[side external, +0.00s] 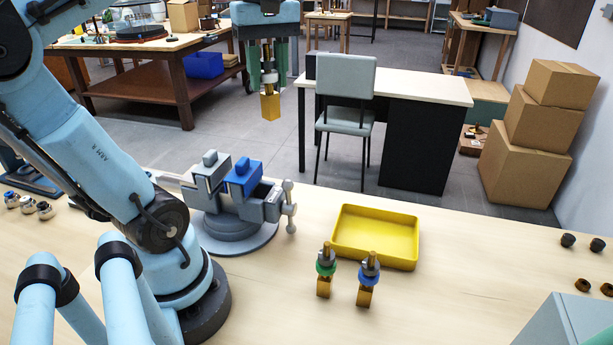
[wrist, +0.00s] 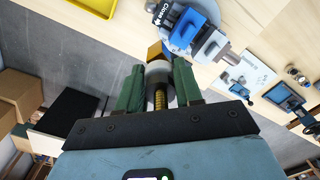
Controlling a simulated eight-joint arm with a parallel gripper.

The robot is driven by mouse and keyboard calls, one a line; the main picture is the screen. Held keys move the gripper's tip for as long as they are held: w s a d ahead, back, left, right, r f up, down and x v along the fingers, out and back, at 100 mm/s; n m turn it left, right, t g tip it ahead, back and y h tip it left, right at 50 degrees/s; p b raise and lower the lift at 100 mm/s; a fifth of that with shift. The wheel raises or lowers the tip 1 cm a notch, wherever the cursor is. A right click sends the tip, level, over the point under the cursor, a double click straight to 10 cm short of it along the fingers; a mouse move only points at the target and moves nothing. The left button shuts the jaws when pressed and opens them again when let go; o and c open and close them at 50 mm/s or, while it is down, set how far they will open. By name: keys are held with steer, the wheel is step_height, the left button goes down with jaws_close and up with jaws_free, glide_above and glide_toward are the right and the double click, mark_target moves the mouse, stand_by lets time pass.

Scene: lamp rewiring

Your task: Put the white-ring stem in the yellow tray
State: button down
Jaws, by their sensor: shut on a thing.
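My gripper (side external: 268,72) is raised high above the bench, well behind and left of the tray in the side external view. Its green fingers, also in the wrist view (wrist: 158,90), are shut on the white-ring stem (side external: 270,105). The stem hangs upright with its brass block lowest. In the wrist view its pale ring (wrist: 158,68) and threaded brass rod (wrist: 159,98) show between the fingers. The yellow tray (side external: 375,236) lies empty on the bench; its corner shows at the top left of the wrist view (wrist: 95,6).
A green-ring stem (side external: 325,268) and a blue-ring stem (side external: 369,272) stand upright in front of the tray. A grey vise with a blue jaw (side external: 243,178) stands left of it. Small dark parts (side external: 568,240) lie at the right. Bench between tray and these parts is clear.

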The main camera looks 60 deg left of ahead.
steer(key=w+d+m, duration=0.5)
steer(key=d+m, duration=0.1)
steer(key=d, duration=0.6)
steer(key=w+d+m, duration=0.4)
steer(key=d+m, duration=0.3)
steer(key=d, duration=0.5)
step_height(320, 180, down, 14)
steer(key=shift+n, duration=0.3)
steer(key=shift+w+a+f, duration=1.15)
steer(key=shift+a+f, duration=0.5)
steer(key=shift+f, duration=0.15)
steer(key=shift+w+a+f, duration=1.1)
steer(key=shift+a+f, duration=0.55)
steer(key=shift+f, duration=0.15)
steer(key=shift+w+a+f, duration=1.15)
steer(key=shift+a+f, duration=0.5)
steer(key=shift+f, duration=0.15)
steer(key=c, duration=0.7)
jaws_free()
steer(key=shift+f, duration=0.15)
steer(key=shift+c, duration=0.2)
